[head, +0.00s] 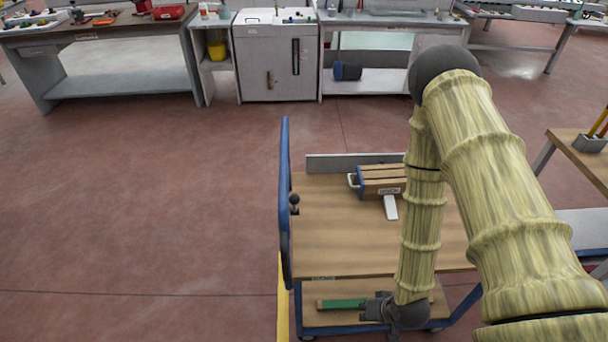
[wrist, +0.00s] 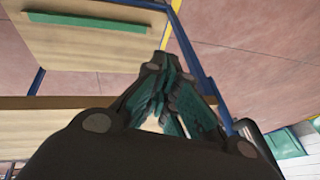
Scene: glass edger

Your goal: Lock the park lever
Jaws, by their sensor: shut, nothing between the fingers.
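A short lever with a dark round knob (head: 294,200) stands at the left edge of the cart, beside its blue upright frame (head: 285,150). It looks like the park lever, but no label on it is readable. It stands roughly upright, and its base is small and unclear. My gripper (head: 370,309) is low at the cart's near side, in front of the lower shelf, below and to the right of the lever and well apart from it. In the wrist view my gripper (wrist: 168,68) has its fingers together and empty. I cannot make out the lever there.
The cart's wooden top (head: 350,235) carries a wood-slatted box (head: 381,181) with a pale handle. A green strip (head: 342,303) lies on the lower shelf; it also shows in the wrist view (wrist: 85,22). A bench (head: 585,150) stands at right. The floor to the left is clear.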

